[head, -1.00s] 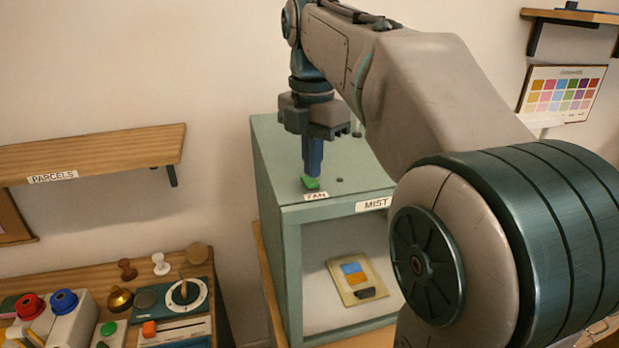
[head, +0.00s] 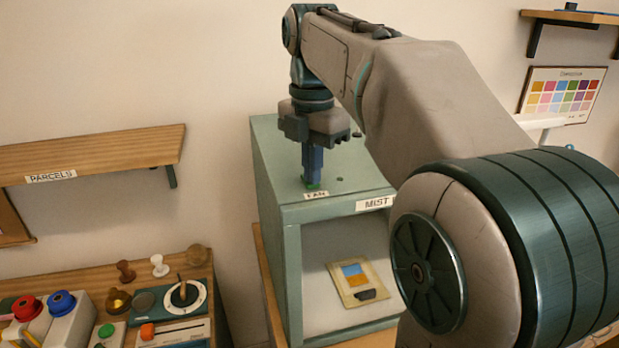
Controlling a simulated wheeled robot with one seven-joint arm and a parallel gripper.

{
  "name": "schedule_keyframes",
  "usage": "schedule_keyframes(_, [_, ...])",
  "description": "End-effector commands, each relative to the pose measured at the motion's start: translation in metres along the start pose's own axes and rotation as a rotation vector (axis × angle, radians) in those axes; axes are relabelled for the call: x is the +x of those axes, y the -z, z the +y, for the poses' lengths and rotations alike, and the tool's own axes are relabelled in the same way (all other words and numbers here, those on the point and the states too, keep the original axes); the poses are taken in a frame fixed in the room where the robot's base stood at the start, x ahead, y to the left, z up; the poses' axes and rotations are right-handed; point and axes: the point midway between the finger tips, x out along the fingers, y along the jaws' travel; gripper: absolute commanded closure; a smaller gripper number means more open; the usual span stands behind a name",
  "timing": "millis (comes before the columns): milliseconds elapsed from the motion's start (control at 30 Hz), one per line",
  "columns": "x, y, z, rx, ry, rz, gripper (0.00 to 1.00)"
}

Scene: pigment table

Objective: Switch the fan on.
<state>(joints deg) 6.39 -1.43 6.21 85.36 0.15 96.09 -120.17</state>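The fan's green switch (head: 314,187) is on top of the grey-green cabinet (head: 292,240), just behind the label reading FAN (head: 316,195). My gripper (head: 312,183) points straight down over it, its blue fingers together with nothing seen between them. The fingertips are at the switch and appear to touch it. They hide most of it, so I cannot tell its position. No fan is visible.
A label reading MIST (head: 375,203) is on the cabinet's front edge to the right. A card with colour patches (head: 357,283) lies inside the cabinet. A wooden shelf (head: 95,150) and a bench with knobs and buttons (head: 225,310) are at left.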

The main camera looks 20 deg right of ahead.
Motion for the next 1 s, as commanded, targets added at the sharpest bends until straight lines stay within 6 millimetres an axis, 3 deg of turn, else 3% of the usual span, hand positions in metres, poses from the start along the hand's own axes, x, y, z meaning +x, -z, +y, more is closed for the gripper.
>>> schedule_keyframes(333, [-0.001,0.0,0.0,0.0,0.001,0.001,1.0])
schedule_keyframes(1000, [-0.057,0.0,0.0,0.0,0.0,0.0,1.0])
